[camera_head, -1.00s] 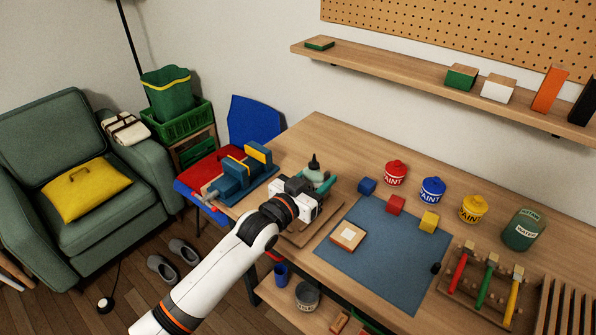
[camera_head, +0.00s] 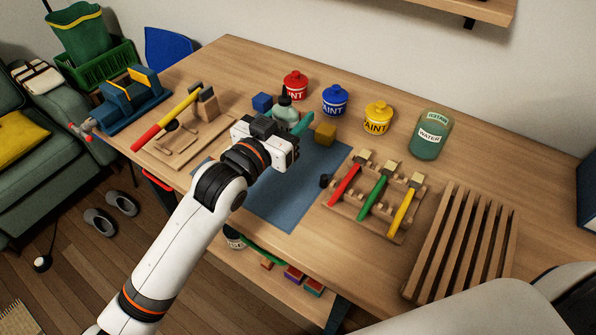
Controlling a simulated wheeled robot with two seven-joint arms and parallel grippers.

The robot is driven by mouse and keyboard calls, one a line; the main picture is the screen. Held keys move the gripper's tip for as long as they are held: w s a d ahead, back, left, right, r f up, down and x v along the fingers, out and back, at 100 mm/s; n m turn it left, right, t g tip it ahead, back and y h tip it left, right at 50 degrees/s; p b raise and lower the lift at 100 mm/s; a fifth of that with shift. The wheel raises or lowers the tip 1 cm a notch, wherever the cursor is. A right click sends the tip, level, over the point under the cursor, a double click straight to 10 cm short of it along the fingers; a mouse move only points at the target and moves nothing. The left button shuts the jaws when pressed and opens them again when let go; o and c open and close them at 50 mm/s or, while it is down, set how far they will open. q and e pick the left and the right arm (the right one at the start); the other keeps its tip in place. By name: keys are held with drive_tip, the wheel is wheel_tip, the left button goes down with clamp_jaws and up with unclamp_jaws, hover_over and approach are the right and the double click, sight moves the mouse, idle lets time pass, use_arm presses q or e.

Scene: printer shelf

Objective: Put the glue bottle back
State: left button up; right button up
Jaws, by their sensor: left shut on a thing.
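The glue bottle (camera_head: 286,112) is pale green with a dark nozzle and looks upright. My left gripper (camera_head: 298,123) is shut on it, over the back part of the blue mat (camera_head: 288,192). The gripper body and arm hide the bottle's lower part, and I cannot tell its height above the table. A blue cube (camera_head: 262,102) is just left of the bottle and a yellow cube (camera_head: 325,134) just right of it. My right gripper is not in view.
Behind stand red (camera_head: 295,85), blue (camera_head: 335,100) and yellow (camera_head: 377,117) paint pots and a green water jar (camera_head: 431,136). A brush rack (camera_head: 386,226) and slatted rack (camera_head: 462,243) are at right. A wooden tray (camera_head: 181,147) with a hammer (camera_head: 163,122) and a vise (camera_head: 133,100) are at left.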

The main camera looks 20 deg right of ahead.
use_arm(q)
drive_tip(key=f, duration=0.4)
drive_tip(key=shift+a+f, duration=0.4)
drive_tip(key=shift+f, duration=0.3)
drive_tip(key=shift+d+f, duration=0.1)
drive_tip(key=shift+f, duration=1.85)
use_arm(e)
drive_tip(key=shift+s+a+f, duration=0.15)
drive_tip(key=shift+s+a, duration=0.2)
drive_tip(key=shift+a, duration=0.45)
use_arm(q)
drive_tip(key=shift+f, duration=0.1)
drive_tip(key=o, duration=0.7)
drive_tip(key=shift+f, duration=0.1)
drive_tip(key=shift+o, duration=0.3)
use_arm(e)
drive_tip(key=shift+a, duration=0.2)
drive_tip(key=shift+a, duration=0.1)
